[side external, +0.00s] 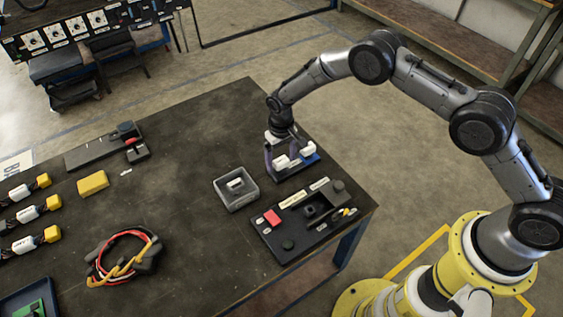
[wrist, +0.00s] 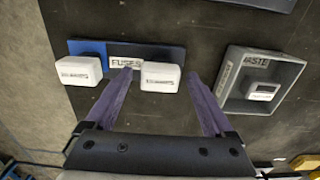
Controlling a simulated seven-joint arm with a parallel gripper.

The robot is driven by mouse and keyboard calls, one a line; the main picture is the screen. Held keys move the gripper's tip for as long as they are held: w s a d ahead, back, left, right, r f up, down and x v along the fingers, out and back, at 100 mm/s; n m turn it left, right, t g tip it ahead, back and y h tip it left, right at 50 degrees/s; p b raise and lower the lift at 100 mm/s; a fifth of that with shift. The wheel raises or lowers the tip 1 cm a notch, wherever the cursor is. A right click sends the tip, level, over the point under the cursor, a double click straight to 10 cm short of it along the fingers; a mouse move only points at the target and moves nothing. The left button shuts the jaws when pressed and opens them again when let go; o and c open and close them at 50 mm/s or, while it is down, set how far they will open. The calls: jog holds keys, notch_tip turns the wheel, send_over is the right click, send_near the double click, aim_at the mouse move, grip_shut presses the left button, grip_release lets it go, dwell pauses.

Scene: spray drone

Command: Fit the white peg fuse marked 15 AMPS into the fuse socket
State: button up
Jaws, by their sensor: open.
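A blocky white fuse (wrist: 160,77) is on the dark-and-blue tray labelled FUSES (wrist: 125,48). A second white fuse (wrist: 80,70) is at the tray's blue end. Their print is too small to read. My gripper (wrist: 160,73) is open, its purple fingers on either side of the first fuse with gaps showing. In the side view my gripper (side external: 283,158) is low over the tray, pointing down. A dark panel (side external: 268,239) in front of the tray carries a small black block (side external: 312,210), which may be the fuse socket; its opening is unclear.
A grey bin labelled WASTE (wrist: 284,68) stands beside the tray and holds a dark-and-white piece (wrist: 262,92). A cable bundle (side external: 125,258) lies further left on the table.

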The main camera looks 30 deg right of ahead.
aim_at(281, 160)
dwell(0.5)
grip_shut()
jog(key=shift+r, duration=0.1)
dwell(0.3)
jog(key=shift+r, duration=2.9)
